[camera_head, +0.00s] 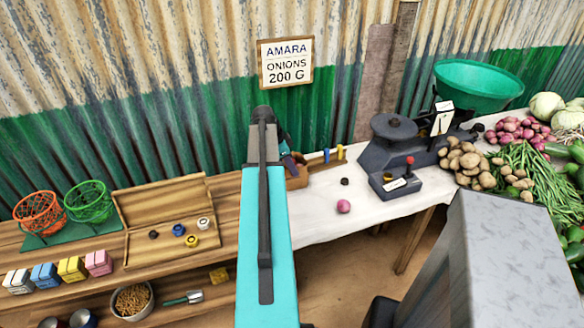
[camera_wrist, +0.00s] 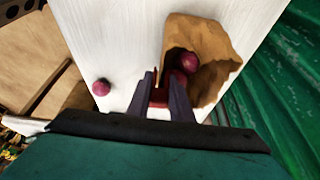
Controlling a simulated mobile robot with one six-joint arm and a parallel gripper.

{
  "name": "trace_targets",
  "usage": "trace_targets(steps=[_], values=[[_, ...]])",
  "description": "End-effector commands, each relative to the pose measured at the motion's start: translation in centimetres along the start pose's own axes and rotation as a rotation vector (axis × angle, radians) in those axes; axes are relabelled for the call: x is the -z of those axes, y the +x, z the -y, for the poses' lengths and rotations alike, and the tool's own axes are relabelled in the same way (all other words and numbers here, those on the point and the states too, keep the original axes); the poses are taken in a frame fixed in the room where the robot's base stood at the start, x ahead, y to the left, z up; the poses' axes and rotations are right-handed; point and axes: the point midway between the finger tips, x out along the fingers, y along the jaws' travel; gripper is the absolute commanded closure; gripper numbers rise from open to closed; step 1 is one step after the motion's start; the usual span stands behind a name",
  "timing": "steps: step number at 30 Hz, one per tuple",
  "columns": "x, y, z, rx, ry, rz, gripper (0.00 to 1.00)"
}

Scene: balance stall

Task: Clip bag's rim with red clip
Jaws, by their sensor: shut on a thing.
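The brown paper bag (camera_wrist: 222,45) stands open on the white table in the wrist view, with a red onion (camera_wrist: 188,62) inside its mouth. My gripper (camera_wrist: 165,82) is shut on the red clip (camera_wrist: 159,98), which shows between the dark fingers beside the bag's near left rim. The fingers overlap the rim in this view; I cannot tell whether the clip grips the paper. In the head view the bag (camera_head: 298,178) is mostly hidden behind my turquoise arm, and the clip cannot be made out.
A loose red onion (camera_head: 343,206) lies on the table right of the bag. A blue clip (camera_head: 327,155) and a yellow clip (camera_head: 340,151) stand on a wooden strip behind the bag. A dark scale (camera_head: 397,150) stands to the right. The front of the white table is clear.

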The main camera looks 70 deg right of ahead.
Motion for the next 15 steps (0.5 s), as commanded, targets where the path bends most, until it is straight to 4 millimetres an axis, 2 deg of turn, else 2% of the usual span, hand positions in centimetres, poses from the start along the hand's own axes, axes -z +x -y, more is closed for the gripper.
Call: trace_targets(steps=[1,2,5,15], values=[[0.00,0.00,0.00,0.000,0.000,0.000,1.00],[0.00,0.00,0.00,0.000,0.000,0.000,0.77],[0.00,0.00,-0.01,0.000,0.000,0.000,0.60],[0.00,-0.05,-0.01,0.000,0.000,0.000,0.59]])
